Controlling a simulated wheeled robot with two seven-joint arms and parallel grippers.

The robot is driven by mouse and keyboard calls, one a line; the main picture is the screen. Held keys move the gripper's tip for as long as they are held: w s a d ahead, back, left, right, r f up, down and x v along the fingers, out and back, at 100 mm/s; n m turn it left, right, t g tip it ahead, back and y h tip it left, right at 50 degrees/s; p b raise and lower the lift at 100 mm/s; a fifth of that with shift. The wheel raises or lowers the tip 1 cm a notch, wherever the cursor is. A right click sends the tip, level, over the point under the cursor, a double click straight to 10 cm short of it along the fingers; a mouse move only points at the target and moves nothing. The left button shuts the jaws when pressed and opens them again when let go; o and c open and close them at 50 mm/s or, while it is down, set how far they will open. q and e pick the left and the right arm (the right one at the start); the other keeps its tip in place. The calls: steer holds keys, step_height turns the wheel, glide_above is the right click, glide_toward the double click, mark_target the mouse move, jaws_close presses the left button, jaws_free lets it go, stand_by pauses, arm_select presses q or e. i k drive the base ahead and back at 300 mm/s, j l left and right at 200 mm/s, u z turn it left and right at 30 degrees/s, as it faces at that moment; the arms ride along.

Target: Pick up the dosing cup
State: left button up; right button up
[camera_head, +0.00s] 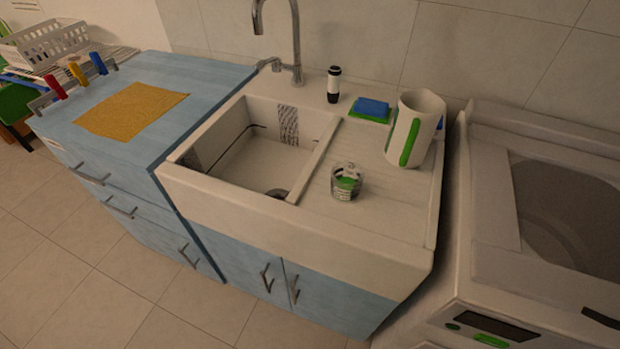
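A small clear cup (347,181) with green inside or on it stands upright on the flat drainer part of the white sink unit (370,215), right of the basin; it looks like the dosing cup. Nothing touches it. Neither of my grippers shows in the head view.
Behind the cup stand a white jug (414,130) with a green stripe, a blue and green sponge (371,108) and a black-and-white bottle (333,85). The faucet (296,45) rises behind the basin. A washing machine (540,220) is at right. The drainer's front is clear.

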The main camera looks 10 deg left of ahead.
mark_target(347, 176)
steer(key=z, duration=0.5)
steer(key=k+l+z, duration=0.1)
steer(key=z, duration=0.35)
steer(key=l+z, duration=0.15)
steer(key=z, duration=0.35)
steer(key=k+l+z, duration=0.1)
steer(key=z, duration=0.4)
steer(key=l+z, duration=0.15)
steer(key=z, duration=0.35)
steer(key=u, duration=2.55)
steer(key=j, duration=0.3)
steer(key=i+j, duration=0.1)
steer(key=j, duration=0.25)
